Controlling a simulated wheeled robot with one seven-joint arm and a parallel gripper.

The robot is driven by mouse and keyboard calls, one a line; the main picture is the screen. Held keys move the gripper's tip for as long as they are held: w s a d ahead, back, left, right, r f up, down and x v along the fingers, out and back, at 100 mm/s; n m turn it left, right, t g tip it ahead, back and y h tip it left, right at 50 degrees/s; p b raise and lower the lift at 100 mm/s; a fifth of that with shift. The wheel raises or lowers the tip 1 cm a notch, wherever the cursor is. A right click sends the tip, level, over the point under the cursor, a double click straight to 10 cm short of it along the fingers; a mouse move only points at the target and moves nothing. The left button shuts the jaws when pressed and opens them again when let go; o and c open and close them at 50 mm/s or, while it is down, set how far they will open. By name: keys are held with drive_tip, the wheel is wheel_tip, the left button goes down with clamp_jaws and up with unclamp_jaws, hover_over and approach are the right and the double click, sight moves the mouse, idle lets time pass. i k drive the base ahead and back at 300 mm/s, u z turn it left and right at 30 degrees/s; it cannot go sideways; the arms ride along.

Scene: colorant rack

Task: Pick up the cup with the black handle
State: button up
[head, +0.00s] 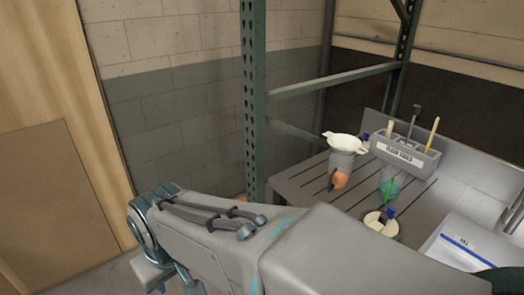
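No cup with a clearly black handle can be made out. A small round container (373,220) with a pale inside and a dark edge stands on the slatted table, with a blue-and-white item in it. My arm hides part of the area below it. A teal cup (391,188) with a green part stands behind it. A grey container (342,160) with an orange handle or part stands further left, under a white funnel-like bowl (345,142). My arm crosses the foreground, but my gripper is not in view.
The slatted grey table (305,190) stands at the right. A grey tool holder (405,154) labelled "CLEAN TOOLS" is at its back. A green rack post (254,100) rises at the table's left. A white-and-blue box (465,245) is at the right.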

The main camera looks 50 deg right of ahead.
sight(337, 175)
drive_tip(key=i, duration=1.4)
drive_tip(key=z, duration=3.9)
drive_tip(key=i, duration=0.5)
drive_tip(key=u, duration=0.05)
